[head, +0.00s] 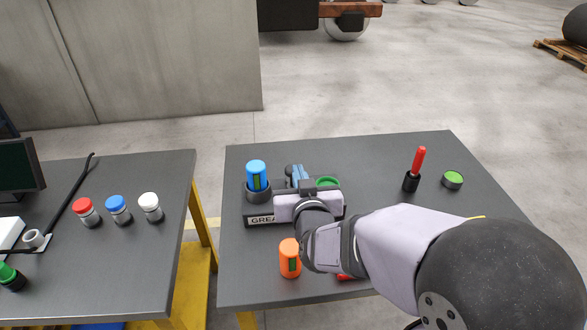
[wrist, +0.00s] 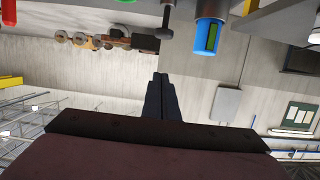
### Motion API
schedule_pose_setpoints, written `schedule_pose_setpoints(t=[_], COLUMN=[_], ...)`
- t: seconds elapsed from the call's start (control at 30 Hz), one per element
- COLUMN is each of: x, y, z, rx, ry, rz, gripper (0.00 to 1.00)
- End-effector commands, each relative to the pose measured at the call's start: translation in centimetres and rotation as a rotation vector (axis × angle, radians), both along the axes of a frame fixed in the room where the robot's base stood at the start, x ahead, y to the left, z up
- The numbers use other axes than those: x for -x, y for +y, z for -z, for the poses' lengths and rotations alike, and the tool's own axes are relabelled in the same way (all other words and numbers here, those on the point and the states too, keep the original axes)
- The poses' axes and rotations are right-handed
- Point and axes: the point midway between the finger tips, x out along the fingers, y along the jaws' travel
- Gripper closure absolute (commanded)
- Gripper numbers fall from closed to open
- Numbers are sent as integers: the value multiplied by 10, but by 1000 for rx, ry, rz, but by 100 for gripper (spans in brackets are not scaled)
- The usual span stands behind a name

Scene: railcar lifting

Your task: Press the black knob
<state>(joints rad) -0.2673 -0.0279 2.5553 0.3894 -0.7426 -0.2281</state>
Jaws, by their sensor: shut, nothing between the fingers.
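The black knob (wrist: 165,31) shows upside down at the top of the wrist view, a dark wide head on a thin stem. It stands between a blue grease cartridge and a green-topped item on the grease stand (head: 261,220). In the head view my wrist largely covers this spot, and I cannot clearly make the knob out. My gripper (head: 300,173) is over the stand, its fingers partly hidden. In the wrist view my gripper (wrist: 160,76) is shut and empty. Its tips show a gap from the knob's head in that picture.
The blue cartridge (head: 257,176) stands upright at the stand's left, and an orange one (head: 290,258) stands in front. A red-handled tool (head: 418,163) and a green-topped tin (head: 453,180) are at the right. The second table (head: 110,265) holds several small jars.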

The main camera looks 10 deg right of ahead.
Motion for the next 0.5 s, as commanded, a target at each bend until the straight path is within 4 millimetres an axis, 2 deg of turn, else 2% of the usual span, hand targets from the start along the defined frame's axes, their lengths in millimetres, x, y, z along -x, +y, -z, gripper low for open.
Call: schedule_pose_setpoints(t=[0.27, 0.5], x=[-4, -21], y=[0, -1], z=[0, 5], rx=[0, 1], ry=[1, 4], rz=[0, 2], gripper=[100, 100])
